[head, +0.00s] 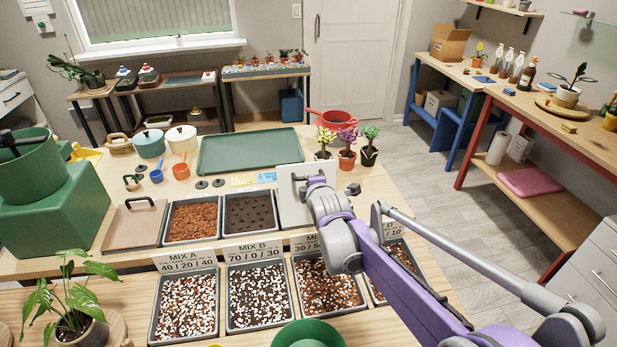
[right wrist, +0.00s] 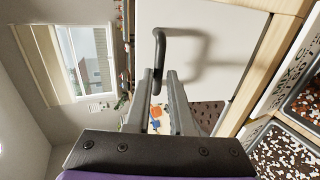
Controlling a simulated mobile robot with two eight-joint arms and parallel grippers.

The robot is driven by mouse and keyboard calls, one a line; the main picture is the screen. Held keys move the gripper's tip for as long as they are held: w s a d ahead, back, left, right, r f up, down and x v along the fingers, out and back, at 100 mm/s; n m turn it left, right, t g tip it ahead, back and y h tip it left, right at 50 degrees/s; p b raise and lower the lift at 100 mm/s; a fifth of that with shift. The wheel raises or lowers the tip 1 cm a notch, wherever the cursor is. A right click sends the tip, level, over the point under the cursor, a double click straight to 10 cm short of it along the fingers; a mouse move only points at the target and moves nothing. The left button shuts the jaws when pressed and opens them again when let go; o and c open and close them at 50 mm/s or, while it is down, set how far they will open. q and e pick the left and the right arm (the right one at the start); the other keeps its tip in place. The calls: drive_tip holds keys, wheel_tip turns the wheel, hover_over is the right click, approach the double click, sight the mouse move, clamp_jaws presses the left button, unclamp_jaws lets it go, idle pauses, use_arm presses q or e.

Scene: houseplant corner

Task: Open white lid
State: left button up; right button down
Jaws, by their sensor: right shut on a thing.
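The white lid (head: 293,208) is a pale square panel with a dark bar handle, at the right end of the row of bins. Its back edge shows higher than the neighbouring bins, so it looks raised or tilted; I cannot tell which. My right gripper (head: 318,181) is shut on the lid's handle. In the right wrist view the fingers (right wrist: 161,78) close at one end of the dark handle (right wrist: 180,34), with the white lid (right wrist: 215,60) behind it. My arm hides part of the lid's right side and what lies under it. My left gripper is not in view.
Left of the lid are a dark soil bin (head: 250,212), a brown bin (head: 194,220) and a tan lid (head: 133,228). Mix trays (head: 188,305) stand in front. Small flowering pots (head: 347,158) stand close behind at right. A green tray (head: 250,150) lies empty behind.

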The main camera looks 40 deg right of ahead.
drive_tip(key=shift+s+a+f, duration=0.2)
drive_tip(key=shift+f, duration=0.3)
drive_tip(key=c, duration=1.1)
unclamp_jaws()
drive_tip(key=shift+o, duration=1.2)
drive_tip(key=shift+w+d+f, duration=0.15)
drive_tip(key=shift+w+d, duration=0.05)
drive_tip(key=shift+w, duration=0.1)
drive_tip(key=shift+s, duration=0.1)
drive_tip(key=shift+r, duration=0.2)
drive_tip(key=p+v, duration=0.1)
drive_tip(key=v, duration=0.9)
drive_tip(key=shift+s+a+r, duration=0.2)
drive_tip(key=shift+s+r, duration=0.05)
